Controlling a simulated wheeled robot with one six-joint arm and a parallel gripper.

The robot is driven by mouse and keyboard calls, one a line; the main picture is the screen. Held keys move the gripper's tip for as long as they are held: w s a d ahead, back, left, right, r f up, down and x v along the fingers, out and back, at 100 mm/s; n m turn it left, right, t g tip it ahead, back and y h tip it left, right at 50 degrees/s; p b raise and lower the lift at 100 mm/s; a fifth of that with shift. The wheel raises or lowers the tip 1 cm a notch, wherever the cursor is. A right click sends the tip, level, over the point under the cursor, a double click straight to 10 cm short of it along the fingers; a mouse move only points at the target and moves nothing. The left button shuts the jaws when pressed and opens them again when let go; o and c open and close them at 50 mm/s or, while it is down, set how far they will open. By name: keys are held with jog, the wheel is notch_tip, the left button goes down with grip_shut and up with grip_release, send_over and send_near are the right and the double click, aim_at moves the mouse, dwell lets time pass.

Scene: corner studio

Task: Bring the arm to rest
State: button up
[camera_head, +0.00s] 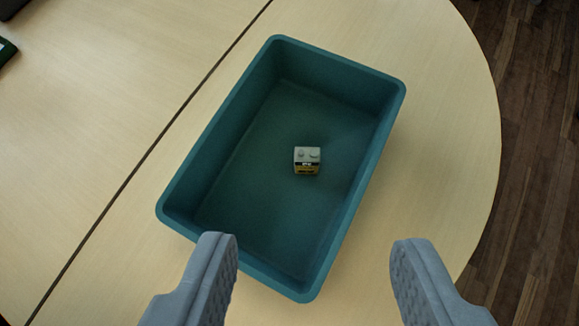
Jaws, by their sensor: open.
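My gripper (313,252) is open, with its two grey fingers wide apart at the bottom of the view and nothing between them. It is above the near end of a teal bin (172,190). A small battery-like block (307,160), grey on top with a black and yellow side, lies on the floor of the bin, right of its middle. The block is clear of the fingers.
The bin stands on a pale wooden table (445,130) with a rounded right edge. A dark seam (130,180) runs across the tabletop to the left. Dark objects (6,50) show at the upper left corner. Wooden floor (540,150) lies to the right.

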jog(key=s+r+t, duration=0.2)
jog(key=s+r, duration=0.3)
jog(key=s, duration=0.4)
jog(key=s+d+r+n+t, duration=0.1)
jog(key=s+r+t, duration=0.2)
jog(key=s+r, duration=0.3)
jog(key=s+r+t+y, duration=0.1)
jog(key=s+r+t, duration=0.2)
jog(key=s, duration=0.8)
notch_tip(320, 180, up, 3)
jog(key=shift+s+d+f+n, duration=0.1)
jog(key=shift+s+d+n, duration=0.2)
jog(key=shift+s, duration=0.05)
